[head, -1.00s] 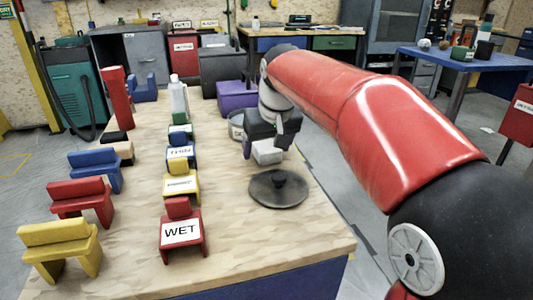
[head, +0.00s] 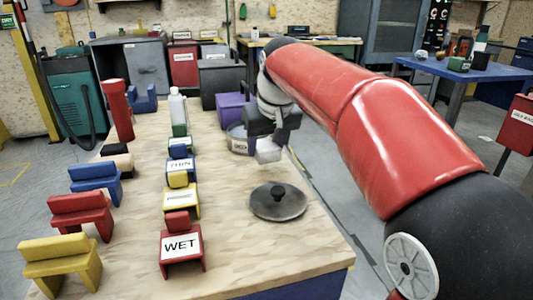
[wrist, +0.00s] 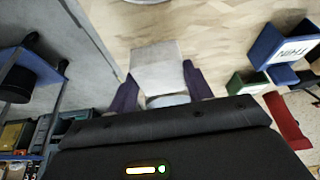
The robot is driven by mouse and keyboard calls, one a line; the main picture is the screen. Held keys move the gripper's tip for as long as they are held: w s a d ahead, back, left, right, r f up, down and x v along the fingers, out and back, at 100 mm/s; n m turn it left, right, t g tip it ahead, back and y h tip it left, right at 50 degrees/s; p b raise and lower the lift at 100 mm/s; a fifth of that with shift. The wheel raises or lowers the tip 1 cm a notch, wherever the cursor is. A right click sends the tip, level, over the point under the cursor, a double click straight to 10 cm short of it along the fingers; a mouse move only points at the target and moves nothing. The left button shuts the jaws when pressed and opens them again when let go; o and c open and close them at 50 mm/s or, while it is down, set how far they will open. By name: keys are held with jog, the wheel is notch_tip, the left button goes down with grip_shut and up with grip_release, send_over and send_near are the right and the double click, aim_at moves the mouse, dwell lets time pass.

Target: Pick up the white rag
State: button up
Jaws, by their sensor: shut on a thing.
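The white rag (head: 268,152) is a pale block-like bundle held in my gripper (head: 268,142), over the right side of the wooden table. The rag also shows in the wrist view (wrist: 155,66), between the two dark fingers of my gripper (wrist: 159,80), which are shut on it. It appears raised a little above the table top. A round grey tin (head: 238,140) with a label stands just left of and behind it, partly covered by the gripper.
A dark round lid with a knob (head: 278,203) lies on the table in front. A column of small labelled stands, including a red one marked WET (head: 181,246), runs along the middle. Bare wood (head: 225,215) lies between. A purple block (head: 233,108) stands behind.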

aim_at(267, 145)
notch_tip(267, 145, up, 16)
jog(key=p, duration=0.5)
jog(key=shift+r, duration=0.2)
